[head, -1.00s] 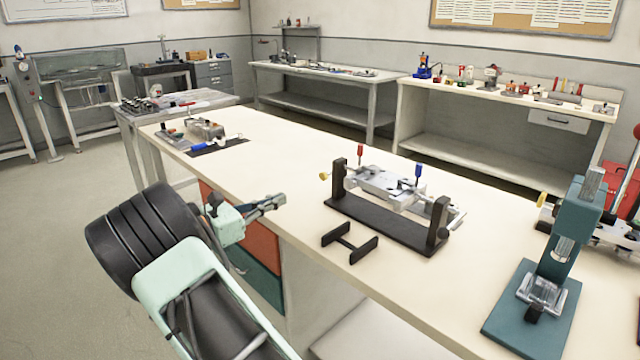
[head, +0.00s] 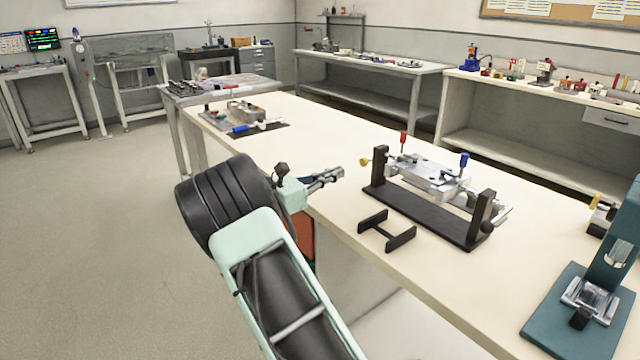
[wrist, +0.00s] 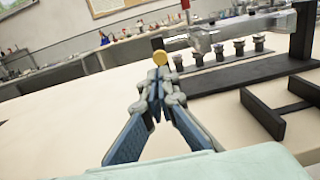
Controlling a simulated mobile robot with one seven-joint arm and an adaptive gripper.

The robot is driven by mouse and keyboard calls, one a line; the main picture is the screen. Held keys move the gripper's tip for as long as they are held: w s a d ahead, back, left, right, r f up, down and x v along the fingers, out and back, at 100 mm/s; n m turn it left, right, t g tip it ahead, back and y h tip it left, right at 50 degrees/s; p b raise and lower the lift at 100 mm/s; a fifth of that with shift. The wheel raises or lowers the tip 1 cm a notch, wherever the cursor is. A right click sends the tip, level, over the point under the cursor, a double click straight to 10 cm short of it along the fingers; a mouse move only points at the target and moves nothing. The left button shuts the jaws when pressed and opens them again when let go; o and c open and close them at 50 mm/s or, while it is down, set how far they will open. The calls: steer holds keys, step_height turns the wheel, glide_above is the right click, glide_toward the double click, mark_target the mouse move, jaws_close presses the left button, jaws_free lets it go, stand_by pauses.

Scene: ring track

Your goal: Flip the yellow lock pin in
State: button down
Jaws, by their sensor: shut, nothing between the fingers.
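The yellow lock pin (head: 365,161) sticks out from the left post of a black-based fixture (head: 425,212) on the bench. Its round yellow head (wrist: 159,57) also shows in the wrist view, just past my fingertips. The fixture carries a silver metal block (head: 432,175) with a red-handled pin (head: 403,141) and a blue-handled pin (head: 463,162). My gripper (head: 338,175) is shut and empty, to the left of the lock pin. In the wrist view its fingertips (wrist: 160,78) meet below the yellow head; I cannot tell whether they touch it.
A small black H-shaped stand (head: 387,230) lies in front of the fixture. A teal press (head: 580,305) stands at the right. A mat with parts and a blue-handled tool (head: 240,129) lies at the far left end. The bench between is clear.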

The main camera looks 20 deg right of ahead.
mark_target(361, 163)
steer(key=b+x, duration=0.1)
steer(key=x, duration=0.5)
steer(key=shift+w+d, duration=0.1)
steer(key=shift+w+d+r+p, duration=0.1)
steer(key=shift+d+p, duration=0.15)
steer(key=shift+d, duration=0.1)
steer(key=shift+w+d+r+p, duration=0.1)
steer(key=shift+d+p, duration=0.1)
steer(key=shift+d, duration=0.1)
steer(key=shift+w+d+f, duration=0.15)
steer(key=shift+d, duration=0.25)
steer(key=shift+s+a+p, duration=0.2)
steer(key=shift+a+p, duration=0.1)
steer(key=shift+a, duration=0.3)
steer(key=p+v, duration=0.2)
steer(key=v, duration=1)
steer(key=shift+a, duration=0.35)
steer(key=shift+s, duration=0.15)
